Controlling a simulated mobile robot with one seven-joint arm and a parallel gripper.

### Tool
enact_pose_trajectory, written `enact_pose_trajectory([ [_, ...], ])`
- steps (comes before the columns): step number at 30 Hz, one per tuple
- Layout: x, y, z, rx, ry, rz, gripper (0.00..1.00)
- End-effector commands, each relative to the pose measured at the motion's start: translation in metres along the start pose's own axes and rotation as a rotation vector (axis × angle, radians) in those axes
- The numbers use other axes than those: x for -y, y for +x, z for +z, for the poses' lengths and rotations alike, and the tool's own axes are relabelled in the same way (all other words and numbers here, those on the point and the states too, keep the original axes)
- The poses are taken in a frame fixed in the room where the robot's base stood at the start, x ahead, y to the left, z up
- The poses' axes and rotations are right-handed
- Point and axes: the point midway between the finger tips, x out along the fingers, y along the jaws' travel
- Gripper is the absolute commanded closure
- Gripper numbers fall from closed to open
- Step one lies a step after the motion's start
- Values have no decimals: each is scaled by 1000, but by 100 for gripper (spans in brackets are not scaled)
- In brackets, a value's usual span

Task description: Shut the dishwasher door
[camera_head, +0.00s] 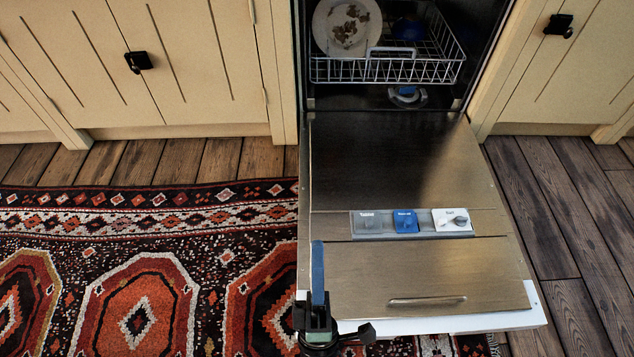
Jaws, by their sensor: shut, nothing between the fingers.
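The dishwasher door (400,160) is folded down fully open, its steel inner face up. A detergent panel (412,222) with grey, blue and white parts crosses it, and a slot-like recess (427,300) lies near its outer edge. The dishwasher's cavity (385,96) is open behind it. My gripper (318,250) is at the door's near left corner, its blue fingers pointing away from me and closed together with nothing between them. In this view it overlaps the door's left edge; I cannot tell whether it touches or is above or beside it.
Inside the cavity, a white wire rack (388,70) holds a soiled plate (347,27) and a blue item (409,30). Cream cabinets (190,60) with black knobs stand on both sides. A patterned rug (150,270) covers the floor at left; the wooden floor (560,230) at right is clear.

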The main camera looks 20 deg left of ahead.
Motion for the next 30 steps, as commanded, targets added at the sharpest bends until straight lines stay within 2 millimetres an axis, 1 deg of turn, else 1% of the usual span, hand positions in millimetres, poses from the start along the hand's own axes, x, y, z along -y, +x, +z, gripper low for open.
enact_pose_trajectory([
  [1,-1,12,0,-1,1,6,100],
  [3,-1,28,0,-1,0,7,100],
  [9,-1,68,0,0,1,5,100],
  [15,0,95,0,0,1,3,100],
  [21,0,105,0,1,1,1,100],
  [30,0,105,0,1,1,0,100],
])
